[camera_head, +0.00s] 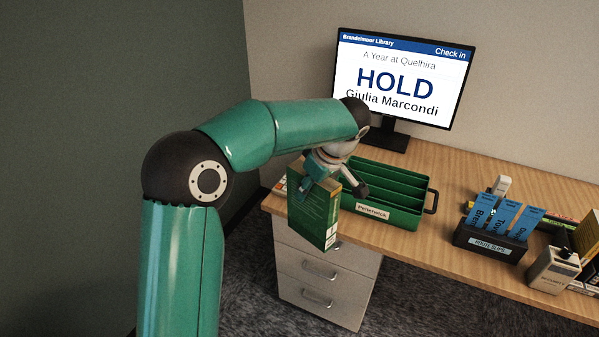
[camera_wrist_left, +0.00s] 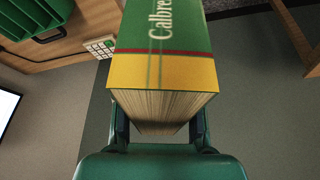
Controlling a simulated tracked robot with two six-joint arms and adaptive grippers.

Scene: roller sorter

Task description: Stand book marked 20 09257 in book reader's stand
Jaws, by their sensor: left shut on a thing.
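My left gripper (camera_head: 312,180) is shut on a green book (camera_head: 316,220) and holds it in the air at the desk's left front corner, beside a green crate. In the left wrist view the gripper's fingers (camera_wrist_left: 158,128) are on both sides of the book (camera_wrist_left: 175,40). Its green spine with a yellow band and red line shows the letters "Calbre", and its page edges face the camera. The number 20 09257 cannot be read. I cannot make out the book reader's stand for certain. My right gripper is not in view.
A monitor (camera_head: 402,78) shows "HOLD", "Giulia Marcondi" and "A Year at Quelhira". A dark slip box (camera_head: 490,243) with blue cards and a handheld device (camera_head: 553,270) are at the right. Drawers (camera_head: 318,278) stand below the desk.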

